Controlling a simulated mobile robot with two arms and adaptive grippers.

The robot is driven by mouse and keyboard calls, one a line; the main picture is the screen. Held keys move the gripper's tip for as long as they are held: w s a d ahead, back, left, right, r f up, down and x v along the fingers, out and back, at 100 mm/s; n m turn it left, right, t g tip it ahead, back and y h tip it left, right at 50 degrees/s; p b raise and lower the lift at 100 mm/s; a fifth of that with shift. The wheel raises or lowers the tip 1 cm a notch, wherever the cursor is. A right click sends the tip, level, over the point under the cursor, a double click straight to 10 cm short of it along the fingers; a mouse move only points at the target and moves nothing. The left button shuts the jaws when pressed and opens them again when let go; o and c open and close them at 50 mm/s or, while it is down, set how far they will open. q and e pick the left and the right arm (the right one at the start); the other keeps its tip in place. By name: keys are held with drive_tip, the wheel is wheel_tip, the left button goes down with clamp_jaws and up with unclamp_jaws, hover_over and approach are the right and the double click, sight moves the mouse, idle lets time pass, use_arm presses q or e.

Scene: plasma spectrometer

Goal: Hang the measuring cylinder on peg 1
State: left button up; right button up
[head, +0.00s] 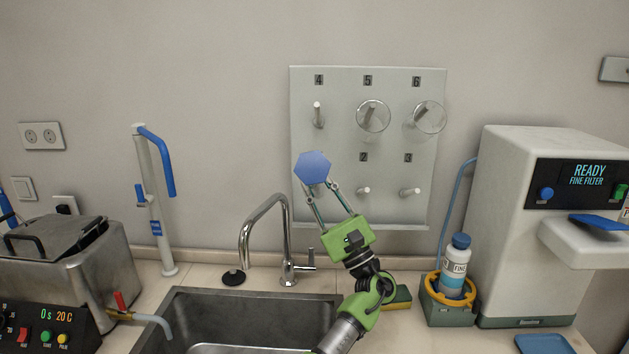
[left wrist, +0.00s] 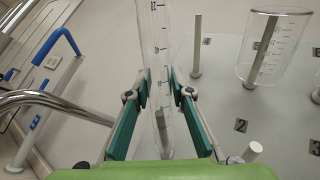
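The clear measuring cylinder with a blue hexagonal base (head: 312,167) is in front of the pegboard's lower left, base toward the head camera. My left gripper (head: 322,190) holds it. In the left wrist view the graduated tube (left wrist: 157,60) stands between the pads of my left gripper (left wrist: 160,90), which close on its sides. The pegboard (head: 340,90) has numbered pegs. Peg 1 and its label are hidden in the head view. A peg (left wrist: 162,125) shows through the tube in the left wrist view; I cannot tell whether it is inside or behind. My right gripper is not in view.
Glass beakers hang on peg 5 (head: 373,116) and peg 6 (head: 428,117). Peg 4 (head: 318,115), peg 2 (head: 363,191) and peg 3 (head: 410,192) are bare. A tap (head: 265,215) and sink (head: 190,303) lie below left. A filter machine (head: 500,190) and a bottle (head: 456,265) stand right.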

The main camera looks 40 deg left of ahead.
use_arm(q)
drive_tip(key=o, duration=0.4)
drive_tip(key=shift+w+a+f+t, duration=0.15)
drive_tip(key=shift+w+a+t, duration=0.15)
drive_tip(key=shift+w, duration=0.15)
drive_tip(key=shift+w+a+f+m, duration=0.3)
drive_tip(key=shift+w+a+f, duration=0.1)
drive_tip(key=shift+w, duration=0.1)
drive_tip(key=shift+s+d+r, duration=0.15)
drive_tip(key=shift+s+d, duration=0.25)
drive_tip(key=shift+d, duration=0.25)
drive_tip(key=v, duration=1.1)
drive_tip(key=shift+w+f, duration=0.3)
drive_tip(key=shift+f, duration=0.05)
